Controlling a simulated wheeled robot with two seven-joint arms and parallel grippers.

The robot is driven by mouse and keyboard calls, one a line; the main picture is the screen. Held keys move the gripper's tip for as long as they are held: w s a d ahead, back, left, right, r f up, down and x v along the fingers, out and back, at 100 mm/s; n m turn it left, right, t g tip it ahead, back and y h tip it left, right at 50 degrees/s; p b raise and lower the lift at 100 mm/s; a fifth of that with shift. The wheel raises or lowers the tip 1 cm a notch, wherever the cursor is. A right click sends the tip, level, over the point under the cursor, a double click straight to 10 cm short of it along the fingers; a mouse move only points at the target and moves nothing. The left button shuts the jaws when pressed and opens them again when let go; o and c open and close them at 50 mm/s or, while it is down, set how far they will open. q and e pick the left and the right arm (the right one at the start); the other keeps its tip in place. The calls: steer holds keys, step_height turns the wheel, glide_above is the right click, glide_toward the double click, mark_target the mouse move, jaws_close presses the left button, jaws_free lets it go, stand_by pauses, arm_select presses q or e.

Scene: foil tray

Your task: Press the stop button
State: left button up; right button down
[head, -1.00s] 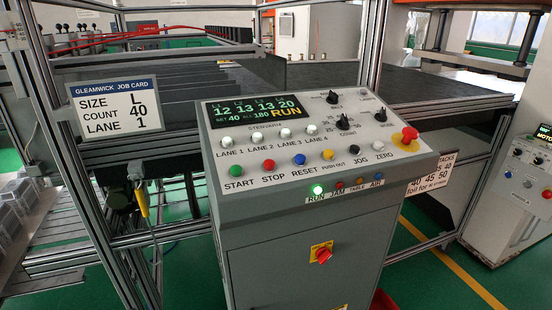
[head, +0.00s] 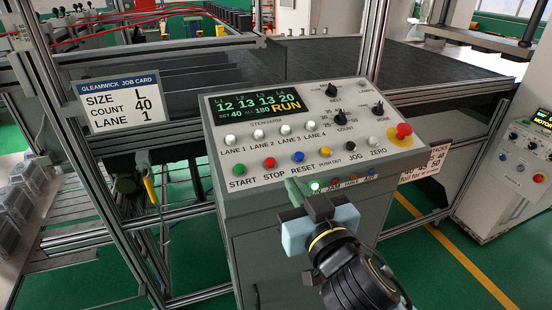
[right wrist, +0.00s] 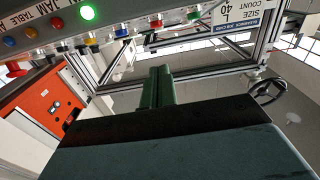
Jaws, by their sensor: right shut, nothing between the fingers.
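The red STOP button (head: 268,163) sits on the sloped grey control panel (head: 215,180), between the green START button (head: 240,169) and the blue RESET button (head: 298,157). A red button in that row also shows at the top of the right wrist view (right wrist: 156,21). My right gripper (head: 297,188) is shut and empty, its green fingers in front of the panel's lower edge, below and right of STOP in the picture. Its fingers also show in the right wrist view (right wrist: 158,86), apart from the buttons. My left gripper is not in view.
A red mushroom knob (head: 403,132) on a yellow base stands at the panel's right. The display (head: 259,104) reads RUN, and the green RUN lamp (head: 315,187) is lit. White lane buttons (head: 258,134) lie above STOP. A metal post (head: 70,110) and job card (head: 122,101) stand left.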

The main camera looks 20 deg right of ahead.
steer(key=shift+s+r, duration=0.3)
steer(key=shift+r, duration=0.55)
glide_above(276, 178)
steer(key=s, duration=0.2)
steer(key=shift+r+b, duration=0.35)
steer(key=shift+b, duration=0.1)
steer(key=w+f, duration=0.1)
steer(key=f, duration=0.2)
steer(key=shift+w, duration=0.4)
steer(key=shift+w+f, duration=0.15)
steer(key=shift+f, duration=0.45)
steer(key=shift+f, duration=0.1)
